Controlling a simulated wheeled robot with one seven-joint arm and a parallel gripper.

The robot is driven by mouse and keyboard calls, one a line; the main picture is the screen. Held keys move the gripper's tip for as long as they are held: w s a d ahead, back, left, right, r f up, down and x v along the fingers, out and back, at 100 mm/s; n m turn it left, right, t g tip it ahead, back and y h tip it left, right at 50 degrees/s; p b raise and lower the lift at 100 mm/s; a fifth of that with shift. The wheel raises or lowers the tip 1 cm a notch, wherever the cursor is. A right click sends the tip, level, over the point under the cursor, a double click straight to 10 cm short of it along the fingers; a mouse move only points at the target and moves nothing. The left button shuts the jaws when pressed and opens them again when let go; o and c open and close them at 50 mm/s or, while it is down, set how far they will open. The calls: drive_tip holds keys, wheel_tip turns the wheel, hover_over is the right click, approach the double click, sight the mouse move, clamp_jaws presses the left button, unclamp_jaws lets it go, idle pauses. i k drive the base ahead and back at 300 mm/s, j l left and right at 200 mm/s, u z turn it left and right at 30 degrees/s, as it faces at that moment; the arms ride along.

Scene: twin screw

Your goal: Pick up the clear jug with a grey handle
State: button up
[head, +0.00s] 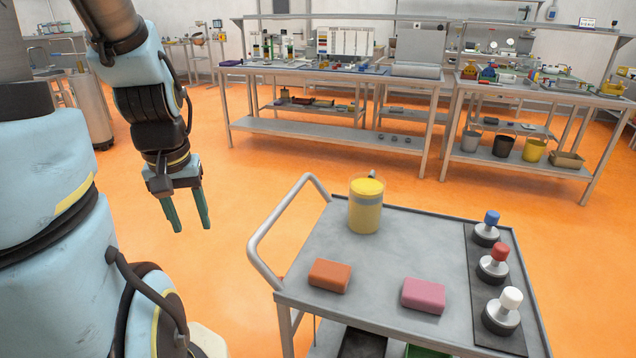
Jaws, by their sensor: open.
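My gripper (192,226) has two green fingers pointing down, apart and empty. It hangs left of the cart and its rail, away from the container.
The cart (385,262) has a raised rail (262,243) on its left. On it lie an orange block (330,276), a pink block (423,296) and a dark strip with blue (487,229), red (494,263) and white (502,311) knobs. Workbenches (335,75) stand behind, across open orange floor.

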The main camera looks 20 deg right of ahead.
sight(367, 199)
drive_tip(key=i+j, duration=0.15)
drive_tip(key=i, duration=0.35)
drive_tip(key=i+j+u, duration=0.15)
drive_tip(key=i, duration=0.35)
drive_tip(key=i+j+z, duration=0.1)
drive_tip(key=i+z, duration=0.35)
drive_tip(key=i+j+z, duration=0.15)
drive_tip(key=z, duration=0.3)
drive_tip(key=i+j+z, duration=0.3)
drive_tip(key=z, duration=0.15)
drive_tip(key=i+j+z, duration=0.2)
drive_tip(key=j+z, duration=0.2)
